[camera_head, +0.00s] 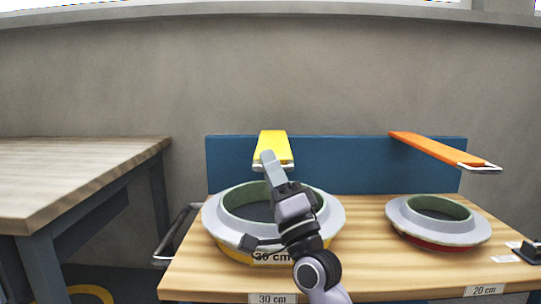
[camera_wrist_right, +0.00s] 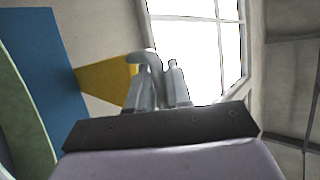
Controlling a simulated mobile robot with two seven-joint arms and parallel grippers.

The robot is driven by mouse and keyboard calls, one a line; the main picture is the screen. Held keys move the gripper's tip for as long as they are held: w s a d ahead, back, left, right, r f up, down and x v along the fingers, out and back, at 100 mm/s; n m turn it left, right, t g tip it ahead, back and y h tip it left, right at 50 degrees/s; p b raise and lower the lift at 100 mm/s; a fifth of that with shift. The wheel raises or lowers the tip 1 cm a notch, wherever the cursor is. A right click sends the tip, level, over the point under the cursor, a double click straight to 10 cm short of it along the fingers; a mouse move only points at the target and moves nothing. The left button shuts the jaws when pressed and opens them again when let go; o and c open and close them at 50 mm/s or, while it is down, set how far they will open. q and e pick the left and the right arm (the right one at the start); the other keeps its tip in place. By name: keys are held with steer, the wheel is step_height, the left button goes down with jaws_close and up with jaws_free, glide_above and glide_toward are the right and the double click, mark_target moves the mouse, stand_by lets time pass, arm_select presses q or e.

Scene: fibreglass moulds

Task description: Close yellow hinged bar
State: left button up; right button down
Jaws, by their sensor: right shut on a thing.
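The yellow hinged bar (camera_head: 272,143) is raised above the left round mould (camera_head: 328,210), its near end towards me with a metal handle (camera_head: 287,166). My right gripper (camera_head: 268,160) reaches up in front of the mould to this end and is shut on the handle. In the right wrist view the fingers (camera_wrist_right: 158,82) are close together beside the yellow bar (camera_wrist_right: 104,80); the gripped part is mostly hidden. My left gripper is in neither view.
An orange bar (camera_head: 440,148) is raised over a smaller mould (camera_head: 440,232) on the right. Both moulds stand on a wooden bench (camera_head: 375,265) with a blue back panel (camera_head: 350,165). Another table (camera_head: 70,175) stands at the left. A metal rail (camera_head: 172,240) juts out at the bench's left side.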

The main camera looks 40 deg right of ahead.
steer(key=shift+w+a+f, duration=0.1)
steer(key=shift+f, duration=0.8)
steer(key=c, duration=1.1)
jaws_free()
steer(key=shift+f, duration=0.1)
steer(key=shift+s+r+v, duration=0.1)
steer(key=shift+v, duration=1.7)
steer(key=shift+s+r+v, duration=0.1)
steer(key=shift+v, duration=1.7)
